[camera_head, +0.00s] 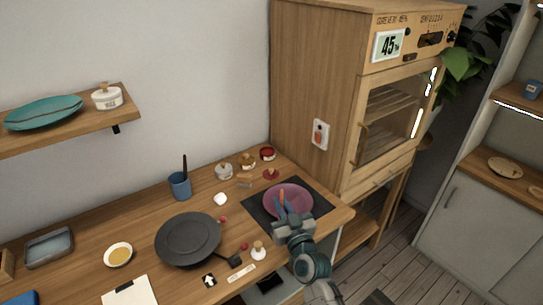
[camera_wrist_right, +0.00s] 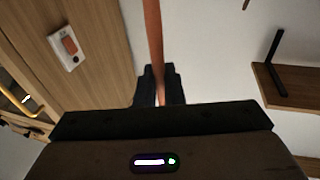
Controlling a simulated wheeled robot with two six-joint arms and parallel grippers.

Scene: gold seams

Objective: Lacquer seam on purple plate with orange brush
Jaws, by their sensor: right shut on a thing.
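The purple plate (camera_head: 300,194) lies on a dark mat (camera_head: 258,210) near the right end of the wooden counter. My right gripper (camera_head: 284,212) is over the near-left part of the plate and is shut on the orange brush (camera_head: 283,197). In the right wrist view the brush handle (camera_wrist_right: 154,40) stands up between the fingers (camera_wrist_right: 160,88). The gripper and arm hide part of the plate. The brush tip and any seam are too small or hidden to make out. My left gripper is in neither view.
A dark round pan (camera_head: 188,238) stands left of the mat, and a blue cup (camera_head: 180,186) behind it. Small jars (camera_head: 224,171) and a red pot (camera_head: 268,153) stand behind the mat. A wooden cabinet (camera_head: 315,80) with a glass door rises at the right. A shelf (camera_head: 125,107) hangs at left.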

